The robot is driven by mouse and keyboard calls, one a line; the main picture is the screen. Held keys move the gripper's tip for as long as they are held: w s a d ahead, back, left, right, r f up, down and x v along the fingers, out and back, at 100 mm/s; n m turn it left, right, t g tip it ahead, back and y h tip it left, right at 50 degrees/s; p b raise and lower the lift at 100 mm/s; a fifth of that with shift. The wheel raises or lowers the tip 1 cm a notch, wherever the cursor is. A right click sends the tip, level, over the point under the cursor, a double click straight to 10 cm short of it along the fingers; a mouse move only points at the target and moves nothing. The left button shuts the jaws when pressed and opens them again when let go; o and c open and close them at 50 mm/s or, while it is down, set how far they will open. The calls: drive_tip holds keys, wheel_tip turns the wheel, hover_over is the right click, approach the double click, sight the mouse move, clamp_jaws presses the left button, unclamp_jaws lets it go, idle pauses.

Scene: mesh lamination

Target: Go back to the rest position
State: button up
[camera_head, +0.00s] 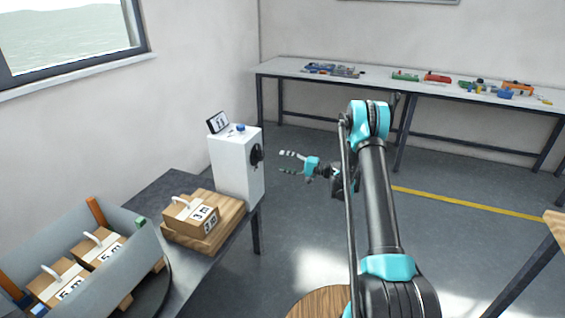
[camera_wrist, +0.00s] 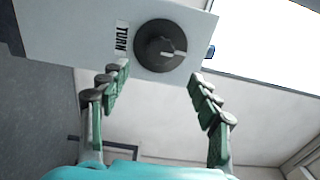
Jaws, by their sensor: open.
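My gripper (camera_head: 291,163) is open and empty in the head view, with its fingers pointing left toward a white box (camera_head: 232,168). The box stands on the dark table at the left. A round black knob (camera_head: 257,154) sits on the box's right side, a short gap from my fingertips. In the wrist view, my open fingers (camera_wrist: 157,88) stand either side of the space below the knob (camera_wrist: 160,45). The knob has a light pointer line, and a label reading "TURN" is beside it. My fingers appear apart from the knob.
A grey bin (camera_head: 148,258) holds boxes marked "5 m". A long bench (camera_head: 380,78) with coloured tools stands at the back wall. A round wooden top (camera_head: 318,302) is at the bottom. Open floor lies between.

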drive_tip(key=s+d+r+n+g+h, duration=0.1)
drive_tip(key=s+d+r+h, duration=0.3)
drive_tip(key=s, duration=0.6)
drive_tip(key=s+d+r+n+g+h, duration=0.15)
drive_tip(key=s+r+h, duration=0.35)
drive_tip(key=s, duration=0.5)
drive_tip(key=s+d+f+h, duration=0.1)
drive_tip(key=s+d+h, duration=0.1)
drive_tip(key=s+d, duration=0.3)
drive_tip(key=s+d+f+n+h, duration=0.1)
drive_tip(key=s+d+h, duration=0.2)
drive_tip(key=s, duration=1)
drive_tip(key=s+d+f+h, duration=0.2)
drive_tip(key=s+d+h, duration=0.1)
drive_tip(key=s+d, duration=0.5)
drive_tip(key=shift+s, duration=0.75)
drive_tip(key=shift+d+n+t, duration=0.1)
drive_tip(key=shift+n+t, duration=0.15)
